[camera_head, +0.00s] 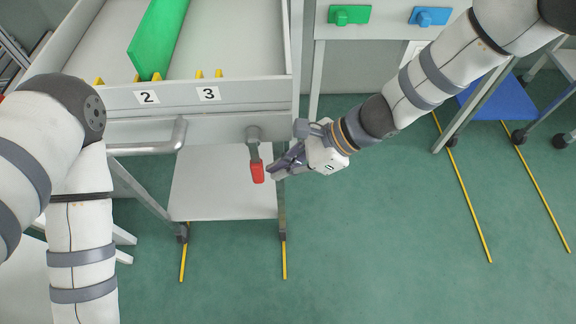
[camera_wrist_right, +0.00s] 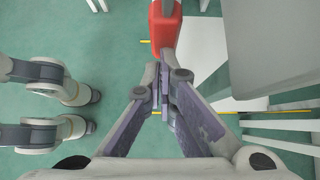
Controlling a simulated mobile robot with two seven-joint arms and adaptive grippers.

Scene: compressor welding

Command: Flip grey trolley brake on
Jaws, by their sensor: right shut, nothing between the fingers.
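The grey trolley (camera_head: 221,128) stands at the upper left in the head view, with number labels 2 and 3 on its front. Its brake lever has a red handle (camera_head: 257,172) that hangs downward from a grey pivot under label 3. The red handle also shows at the top of the right wrist view (camera_wrist_right: 165,30), just beyond the fingertips. My right gripper (camera_head: 272,173) is shut and empty, close to the right side of the handle. I cannot tell if it touches it. My left gripper is out of the head view; only my left arm shows.
A green panel (camera_head: 157,40) stands in the trolley's top. A grey bar handle (camera_head: 150,147) sticks out left of the lever. A table with a green block (camera_head: 349,15) and a blue block (camera_head: 430,17) is at the back. Yellow lines mark the open green floor at the right.

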